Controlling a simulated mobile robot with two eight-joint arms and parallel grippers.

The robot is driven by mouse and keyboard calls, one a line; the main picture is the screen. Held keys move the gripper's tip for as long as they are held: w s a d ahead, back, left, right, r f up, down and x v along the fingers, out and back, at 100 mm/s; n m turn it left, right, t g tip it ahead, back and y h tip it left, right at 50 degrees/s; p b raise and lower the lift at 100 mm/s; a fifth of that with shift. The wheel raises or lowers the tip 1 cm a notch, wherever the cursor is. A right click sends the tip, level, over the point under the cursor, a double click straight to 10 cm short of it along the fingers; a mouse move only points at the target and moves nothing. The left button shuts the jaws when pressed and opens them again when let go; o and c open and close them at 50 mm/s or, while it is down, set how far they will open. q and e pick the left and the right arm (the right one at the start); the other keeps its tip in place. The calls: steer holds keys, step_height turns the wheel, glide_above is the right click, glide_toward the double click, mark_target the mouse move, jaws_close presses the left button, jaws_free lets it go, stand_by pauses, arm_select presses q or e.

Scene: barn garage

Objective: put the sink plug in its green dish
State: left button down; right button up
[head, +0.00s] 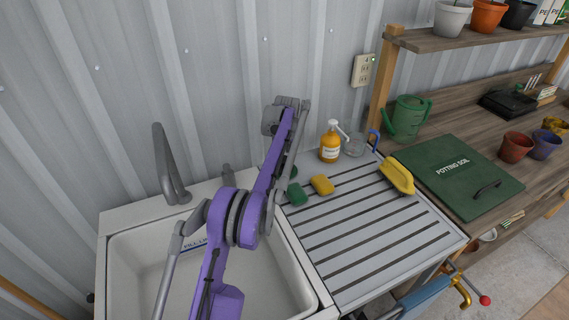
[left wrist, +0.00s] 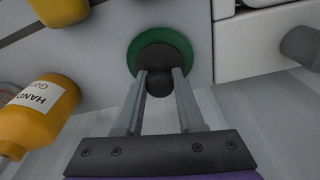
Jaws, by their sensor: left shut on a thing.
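The green dish (left wrist: 187,45) shows in the left wrist view as a round green rim on the pale draining surface. The dark sink plug (left wrist: 160,57) lies within the outline of the dish; whether it touches the bottom cannot be told. My left gripper (left wrist: 162,78) is shut on the plug's dark knob, between its two grey fingers. In the head view my purple left arm reaches over the sink and hides the fingertips and plug. My right gripper is in neither view.
The white sink (head: 130,262) with its grey tap (head: 168,170) is on the left. The drainboard's front is clear.

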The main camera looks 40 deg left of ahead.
arm_select(q)
steer(key=shift+f, duration=0.6)
steer(key=shift+f, duration=0.15)
steer(key=c, duration=0.5)
jaws_free()
